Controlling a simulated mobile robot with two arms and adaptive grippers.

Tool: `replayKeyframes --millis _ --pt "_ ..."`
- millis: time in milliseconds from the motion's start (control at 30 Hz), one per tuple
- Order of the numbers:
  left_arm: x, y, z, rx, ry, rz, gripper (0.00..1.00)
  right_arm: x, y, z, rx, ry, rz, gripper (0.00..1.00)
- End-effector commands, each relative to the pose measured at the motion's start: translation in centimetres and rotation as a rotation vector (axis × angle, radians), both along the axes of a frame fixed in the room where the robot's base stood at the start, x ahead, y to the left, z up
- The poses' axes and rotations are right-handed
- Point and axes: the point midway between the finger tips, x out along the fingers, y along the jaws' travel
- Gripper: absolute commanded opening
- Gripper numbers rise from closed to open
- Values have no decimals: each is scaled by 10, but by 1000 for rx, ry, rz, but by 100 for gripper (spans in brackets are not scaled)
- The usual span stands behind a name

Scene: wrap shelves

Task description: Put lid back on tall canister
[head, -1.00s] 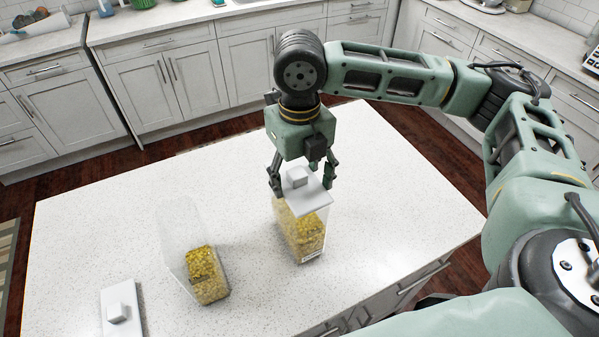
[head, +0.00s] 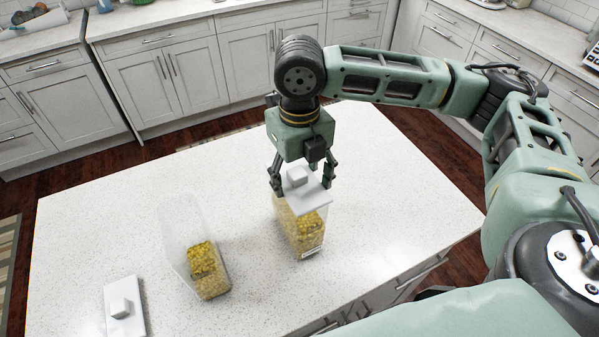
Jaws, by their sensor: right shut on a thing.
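A tall clear canister (head: 186,242), with yellow pieces in its lower half, stands open on the left of the white island. A loose white lid (head: 136,318) with a square knob lies on the island to its lower left. My right gripper (head: 303,180) is shut around the top of a shorter clear canister (head: 303,236) of yellow pieces, which has a white lid (head: 312,199) on it. Part of the fingers is hidden behind this lid, so I cannot tell whether they press on the lid's edges or the canister walls. My left gripper is out of view.
The white speckled island (head: 400,197) is clear to the right of the shorter canister and between the two canisters. Grey cabinets (head: 190,70) with a counter run behind, across a dark wood floor.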

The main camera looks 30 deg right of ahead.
Motion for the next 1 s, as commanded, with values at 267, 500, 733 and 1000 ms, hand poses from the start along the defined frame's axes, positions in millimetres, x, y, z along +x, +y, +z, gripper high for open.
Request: replayKeyframes --millis 267,500,733,1000 --pt "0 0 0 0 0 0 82 0 0 0 1 -1 0 36" --pt "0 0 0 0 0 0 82 0 0 0 0 -1 0 84" --pt "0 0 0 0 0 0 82 0 0 0 0 -1 0 86" --pt "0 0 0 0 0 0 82 0 0 0 0 0 0 100"
